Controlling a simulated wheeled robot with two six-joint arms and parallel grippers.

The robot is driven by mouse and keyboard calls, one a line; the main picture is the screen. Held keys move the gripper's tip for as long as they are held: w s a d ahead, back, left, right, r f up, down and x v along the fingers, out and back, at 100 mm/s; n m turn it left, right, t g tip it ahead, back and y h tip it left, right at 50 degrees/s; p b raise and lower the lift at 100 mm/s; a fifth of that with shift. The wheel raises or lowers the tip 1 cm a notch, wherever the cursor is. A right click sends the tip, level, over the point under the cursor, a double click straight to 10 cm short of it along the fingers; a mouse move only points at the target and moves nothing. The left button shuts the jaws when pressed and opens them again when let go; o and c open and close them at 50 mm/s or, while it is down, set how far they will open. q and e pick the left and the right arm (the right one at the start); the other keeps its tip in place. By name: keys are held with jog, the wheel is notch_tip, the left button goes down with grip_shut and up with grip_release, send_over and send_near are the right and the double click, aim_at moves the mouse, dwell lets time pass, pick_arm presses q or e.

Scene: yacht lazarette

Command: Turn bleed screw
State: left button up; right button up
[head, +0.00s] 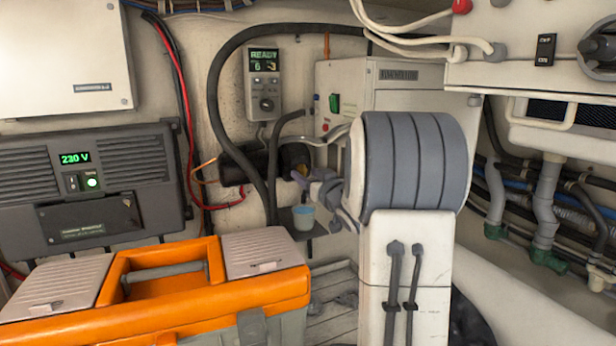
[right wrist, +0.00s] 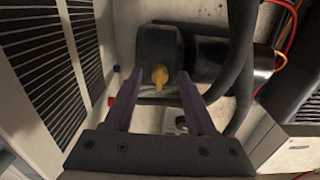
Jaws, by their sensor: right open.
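The bleed screw is a small yellow winged knob (right wrist: 160,77) on the face of a dark housing (right wrist: 160,45) in the right wrist view. My right gripper (right wrist: 158,73) is open, with its two purple fingers on either side of the knob in that view. I see no clear contact, and cannot tell how far the fingertips are from it. My left gripper is not in view.
A control panel (head: 264,78) reads READY. Black hoses (head: 215,100) run close around the pump. An orange toolbox (head: 160,290) fills the lower left; a cream cabinet (head: 345,80) stands behind.

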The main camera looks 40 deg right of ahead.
jog(key=b+v, duration=0.2)
jog(key=v, duration=0.8)
jog(key=shift+s+b, duration=0.2)
jog(key=shift+b, duration=0.1)
